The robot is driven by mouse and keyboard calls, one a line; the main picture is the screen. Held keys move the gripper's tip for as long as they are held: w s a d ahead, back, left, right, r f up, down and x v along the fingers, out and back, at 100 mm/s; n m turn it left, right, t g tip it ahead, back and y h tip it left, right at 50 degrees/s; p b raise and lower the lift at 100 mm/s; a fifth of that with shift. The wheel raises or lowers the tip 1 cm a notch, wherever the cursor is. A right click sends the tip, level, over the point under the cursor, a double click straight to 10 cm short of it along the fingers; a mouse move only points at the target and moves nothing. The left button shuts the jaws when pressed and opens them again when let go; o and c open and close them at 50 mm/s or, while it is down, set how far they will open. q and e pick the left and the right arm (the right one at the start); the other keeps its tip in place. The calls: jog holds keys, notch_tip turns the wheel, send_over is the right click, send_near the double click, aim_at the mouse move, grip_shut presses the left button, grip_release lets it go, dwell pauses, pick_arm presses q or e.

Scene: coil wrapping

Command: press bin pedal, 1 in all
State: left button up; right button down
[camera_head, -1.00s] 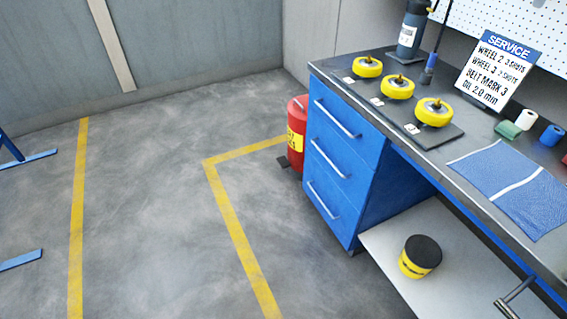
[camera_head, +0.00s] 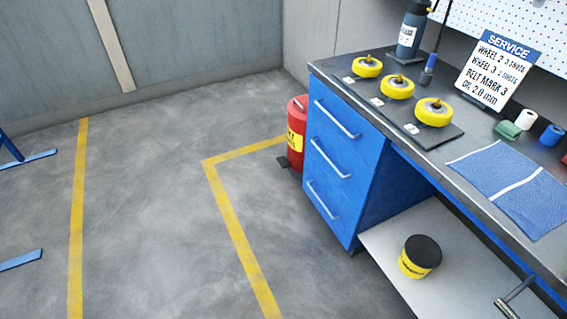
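A red bin (camera_head: 296,140) with a yellow label stands on the floor at the left end of the blue workbench. Its right side is hidden behind the bench drawers. A dark pedal (camera_head: 283,161) sticks out low at its front left, near the floor. The bin's lid looks shut. Neither of my grippers shows in the head view.
The workbench has blue drawers (camera_head: 335,165) with bar handles. On its top are yellow wheels (camera_head: 397,87), a service sign (camera_head: 496,70) and a blue mat (camera_head: 512,185). A yellow-and-black tub (camera_head: 420,257) sits on the lower shelf. The floor (camera_head: 150,200) left of the bench is clear.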

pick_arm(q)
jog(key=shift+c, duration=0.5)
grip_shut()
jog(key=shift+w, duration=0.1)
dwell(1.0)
